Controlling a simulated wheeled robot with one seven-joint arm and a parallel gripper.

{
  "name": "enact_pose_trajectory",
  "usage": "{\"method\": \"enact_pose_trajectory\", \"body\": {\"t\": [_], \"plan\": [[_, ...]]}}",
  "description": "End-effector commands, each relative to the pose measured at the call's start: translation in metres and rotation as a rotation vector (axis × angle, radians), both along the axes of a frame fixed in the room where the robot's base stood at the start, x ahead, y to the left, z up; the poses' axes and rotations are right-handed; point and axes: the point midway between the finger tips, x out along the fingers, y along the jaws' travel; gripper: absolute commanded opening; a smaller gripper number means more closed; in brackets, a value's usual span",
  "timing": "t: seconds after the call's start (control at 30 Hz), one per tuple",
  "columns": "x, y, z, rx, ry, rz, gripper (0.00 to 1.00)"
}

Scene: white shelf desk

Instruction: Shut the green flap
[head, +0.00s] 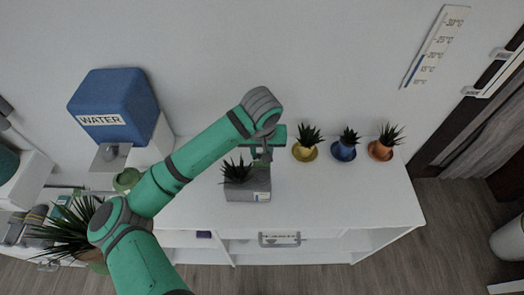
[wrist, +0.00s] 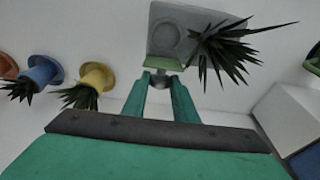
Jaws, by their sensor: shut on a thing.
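The green flap (wrist: 164,63) shows in the wrist view as a light green strip along the near edge of a grey box. The grey box (head: 249,193) stands on the white desk in the head view, with a spiky plant at its left. My gripper (wrist: 162,80) is at the flap's edge, its two teal fingers shut on it. A small grey part sits between the fingers, and the exact contact is hard to make out. In the head view my gripper (head: 262,157) points down at the back of the box, and the flap is mostly hidden there.
Yellow (head: 305,152), blue (head: 343,151) and orange (head: 380,150) potted plants stand to the right of my gripper. A blue water tank (head: 115,97) stands at the left. The white desk top (head: 340,195) is clear to the right of the box.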

Motion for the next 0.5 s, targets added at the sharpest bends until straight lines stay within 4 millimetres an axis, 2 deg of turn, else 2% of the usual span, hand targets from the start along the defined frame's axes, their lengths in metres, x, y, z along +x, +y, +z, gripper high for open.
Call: {"method": "enact_pose_trajectory", "body": {"t": [0.5], "plan": [[-0.028,0.000,0.003,-0.006,-0.443,0.003,0.03]]}}
